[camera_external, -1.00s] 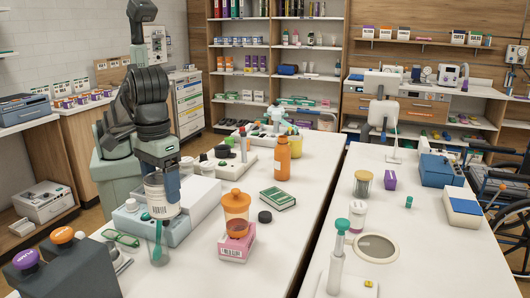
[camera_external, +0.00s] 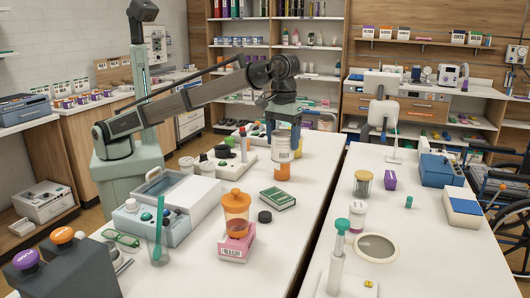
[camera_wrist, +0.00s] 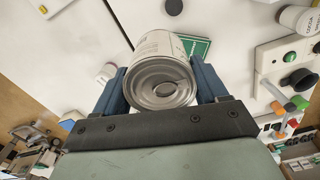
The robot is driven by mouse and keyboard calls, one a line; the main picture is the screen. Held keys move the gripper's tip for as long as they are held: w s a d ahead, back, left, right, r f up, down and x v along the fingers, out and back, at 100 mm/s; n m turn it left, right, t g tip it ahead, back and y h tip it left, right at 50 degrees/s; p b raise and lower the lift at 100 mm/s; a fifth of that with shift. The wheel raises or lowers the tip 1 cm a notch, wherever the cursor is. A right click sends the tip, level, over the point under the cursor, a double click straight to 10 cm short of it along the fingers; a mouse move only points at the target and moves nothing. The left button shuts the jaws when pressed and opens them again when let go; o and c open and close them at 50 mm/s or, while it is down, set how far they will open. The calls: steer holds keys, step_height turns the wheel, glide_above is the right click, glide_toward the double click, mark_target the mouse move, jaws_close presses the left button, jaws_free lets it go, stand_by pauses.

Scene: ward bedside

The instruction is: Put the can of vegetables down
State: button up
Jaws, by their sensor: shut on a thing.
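The can of vegetables (camera_external: 283,148) is a pale, labelled cylinder, held upright in the air above the near table. My gripper (camera_external: 284,131) is shut on it from above. In the wrist view the metal end of the can (camera_wrist: 161,84) with its pull ring faces me, and the blue fingers of my gripper (camera_wrist: 163,86) press on both sides.
A green book (camera_external: 278,198) and a black lid (camera_external: 265,217) lie on the near table (camera_external: 297,222). An orange-lidded jar (camera_external: 236,207) sits on a pink box (camera_external: 236,246). A white case (camera_external: 190,198) stands left. Bare tabletop lies right of the book and at the front.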

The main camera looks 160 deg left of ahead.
steer(key=s+a, duration=2.7)
steer(key=s, duration=0.1)
steer(key=shift+n, duration=0.4)
steer(key=shift+w+d+f, duration=0.1)
steer(key=shift+f, duration=3.4)
steer(key=shift+w+d+f, duration=0.1)
steer(key=shift+w+f, duration=0.05)
steer(key=shift+f, duration=3.35)
steer(key=shift+w+d+f, duration=0.1)
steer(key=shift+f, duration=3.4)
steer(key=shift+f, duration=0.15)
steer(key=o, duration=1.3)
step_height(320, 180, up, 12)
steer(key=shift+r, duration=0.15)
